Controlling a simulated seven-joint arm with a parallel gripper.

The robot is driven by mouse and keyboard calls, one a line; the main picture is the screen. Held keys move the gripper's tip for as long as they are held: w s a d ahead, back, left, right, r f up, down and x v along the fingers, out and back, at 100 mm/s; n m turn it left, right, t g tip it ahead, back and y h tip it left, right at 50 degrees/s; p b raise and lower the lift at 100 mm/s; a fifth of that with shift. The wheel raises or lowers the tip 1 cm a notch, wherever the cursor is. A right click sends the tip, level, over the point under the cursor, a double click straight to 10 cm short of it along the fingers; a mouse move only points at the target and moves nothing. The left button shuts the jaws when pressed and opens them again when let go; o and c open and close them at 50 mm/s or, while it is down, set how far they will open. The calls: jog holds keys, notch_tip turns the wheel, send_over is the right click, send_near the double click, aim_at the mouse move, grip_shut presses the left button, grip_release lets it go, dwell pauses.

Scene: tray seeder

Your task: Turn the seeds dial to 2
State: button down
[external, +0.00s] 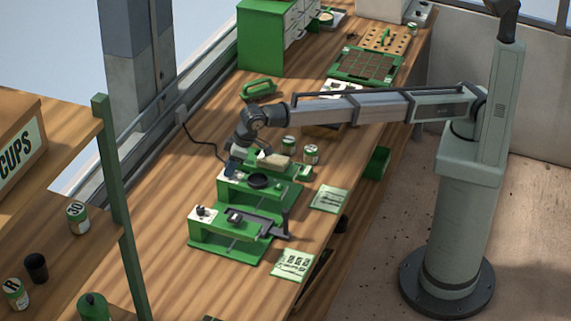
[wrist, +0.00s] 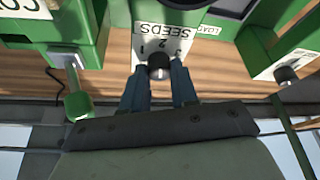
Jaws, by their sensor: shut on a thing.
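The seeds dial (wrist: 159,63) is a small dark round knob on a white plate marked SEEDS, with numbers around its far side, on a green tray seeder (wrist: 225,40). In the wrist view my gripper (wrist: 159,74) has its blue fingers on either side of the dial, shut on it. Which number the dial points to is too small to tell. In the external view the seeder (external: 280,197) stands mid-bench with a black round hopper (external: 258,181). My gripper (external: 232,166) reaches down at its left end and hides the dial there.
Another green machine with a dark knob (wrist: 286,75) stands close on the right in the wrist view. A green lever (wrist: 78,103) stands close on the left. In the external view, tins (external: 311,153) and a seed packet (external: 330,199) lie near the seeder.

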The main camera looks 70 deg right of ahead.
jog(key=shift+m+h, duration=0.3)
jog(key=shift+m, duration=0.5)
jog(key=c, duration=0.9)
grip_release()
jog(key=shift+o, duration=0.2)
jog(key=a+v, duration=0.1)
jog(key=v, duration=1.2)
jog(key=shift+s+d+r, duration=0.25)
jog(key=shift+d+r, duration=0.1)
jog(key=shift+d, duration=0.05)
